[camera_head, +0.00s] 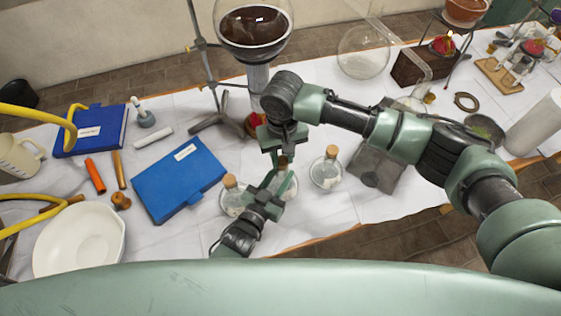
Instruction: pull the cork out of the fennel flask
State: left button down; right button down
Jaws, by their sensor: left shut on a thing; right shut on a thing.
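Three small round glass flasks with corks stand in a row near the table's front edge; their labels are too small to read. The middle flask (289,189) is partly hidden by my grippers. My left gripper (274,195) comes from the front and is shut on this flask's body. My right gripper (280,152) reaches down from above and is shut on its cork (281,162). The cork appears to be at the flask's neck; I cannot tell how deep it sits.
A corked flask (233,201) stands close on the left, another (326,172) on the right. A blue book (178,180) and a white bowl (62,249) lie left. A metal stand holds a dark-filled glass vessel (253,30) behind. A grey slab (378,172) lies right.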

aim_at(282, 160)
jog(key=shift+r, duration=1.75)
pick_arm(q)
jog(key=c, duration=0.9)
grip_release()
jog(key=shift+c, duration=0.2)
